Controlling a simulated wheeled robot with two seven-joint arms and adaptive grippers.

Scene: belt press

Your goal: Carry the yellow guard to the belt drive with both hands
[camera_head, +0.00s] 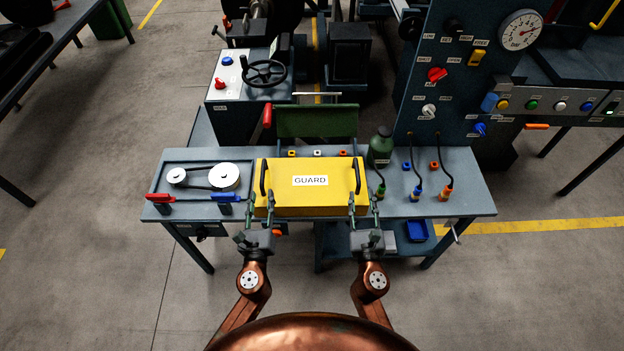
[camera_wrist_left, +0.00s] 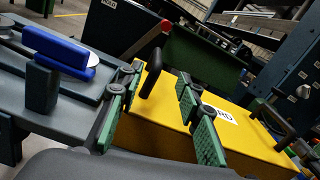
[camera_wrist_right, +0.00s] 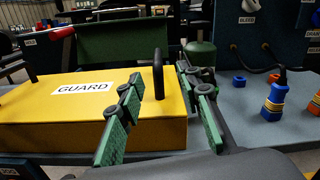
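The yellow guard (camera_head: 311,196) is a box with a GUARD label and a black handle at each end, resting on the grey bench. The belt drive (camera_head: 206,178), two pale pulleys with a dark belt, lies on the bench left of the guard. My left gripper (camera_head: 259,210) is open at the guard's left front; in the left wrist view its green-padded fingers (camera_wrist_left: 160,118) stand apart with the left handle (camera_wrist_left: 151,73) beyond them. My right gripper (camera_head: 364,208) is open at the right front; its fingers (camera_wrist_right: 165,125) are apart, with the right handle (camera_wrist_right: 158,74) beyond them. Neither visibly grips a handle.
A red-handled clamp (camera_head: 160,198) and a blue-handled clamp (camera_head: 226,197) stand at the bench's front left. A green bottle (camera_head: 380,148) and several cabled plugs (camera_head: 417,193) are right of the guard. A control panel (camera_head: 445,75) rises behind.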

